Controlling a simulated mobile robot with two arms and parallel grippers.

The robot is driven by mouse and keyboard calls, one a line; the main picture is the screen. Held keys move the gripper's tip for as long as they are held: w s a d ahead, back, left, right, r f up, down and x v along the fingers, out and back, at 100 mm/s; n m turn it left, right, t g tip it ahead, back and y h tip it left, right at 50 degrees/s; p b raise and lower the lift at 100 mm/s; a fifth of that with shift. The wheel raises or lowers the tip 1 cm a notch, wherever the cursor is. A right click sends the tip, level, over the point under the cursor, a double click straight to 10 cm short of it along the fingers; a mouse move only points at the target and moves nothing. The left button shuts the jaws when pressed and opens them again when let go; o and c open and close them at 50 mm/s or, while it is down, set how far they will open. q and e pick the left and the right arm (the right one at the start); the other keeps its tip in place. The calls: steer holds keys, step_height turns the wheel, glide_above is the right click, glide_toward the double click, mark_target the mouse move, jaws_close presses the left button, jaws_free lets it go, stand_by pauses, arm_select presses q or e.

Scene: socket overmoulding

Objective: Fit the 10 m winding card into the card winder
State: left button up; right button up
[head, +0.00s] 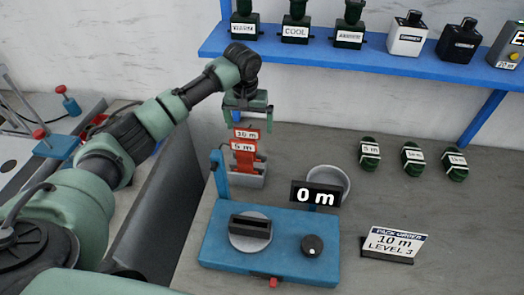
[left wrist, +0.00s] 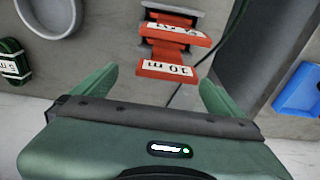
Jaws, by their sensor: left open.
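The red 10 m winding card (head: 246,133) stands in a grey card rack (head: 249,181), behind the red 5 m card (head: 243,158). In the left wrist view the 10 m card (left wrist: 168,67) lies between my fingers' lines, with another red card (left wrist: 180,31) beyond it. My left gripper (head: 248,122) is open and empty, pointing down just above the cards; its fingers also show in the left wrist view (left wrist: 157,82). The blue card winder (head: 275,262) has a dark slotted holder (head: 250,227) on a grey disc, with no card in it. My right gripper is not in view.
The winder's display (head: 315,195) reads 0 m, and a black knob (head: 312,245) sits at its right. A grey bowl (head: 330,180) stands behind it. A pack order sign (head: 393,243) reads 10 m, level 3. Several green coils (head: 413,158) lie right, below a blue shelf (head: 390,65).

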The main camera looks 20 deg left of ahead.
mark_target(248, 139)
arm_select(q)
steer(key=shift+s+a+f, duration=0.35)
steer(key=shift+s+f, duration=0.05)
steer(key=shift+f, duration=0.3)
steer(key=f, duration=0.1)
steer(key=f+p, duration=0.1)
steer(key=f, duration=0.1)
steer(key=shift+w+a+f+g+p, duration=0.1)
steer(key=shift+w+a+g+p, duration=0.1)
steer(key=shift+w+g+p, duration=0.15)
step_height(248, 139, down, 2)
steer(key=shift+w+f, duration=0.1)
steer(key=shift+f, duration=0.1)
steer(key=shift+f+p, duration=0.3)
steer(key=shift+f, duration=0.15)
steer(key=shift+w, duration=0.1)
steer(key=shift+c, duration=0.3)
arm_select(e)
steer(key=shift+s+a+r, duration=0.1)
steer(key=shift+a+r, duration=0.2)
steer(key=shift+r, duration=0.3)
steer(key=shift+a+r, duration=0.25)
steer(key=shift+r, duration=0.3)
arm_select(q)
steer(key=c, duration=1.4)
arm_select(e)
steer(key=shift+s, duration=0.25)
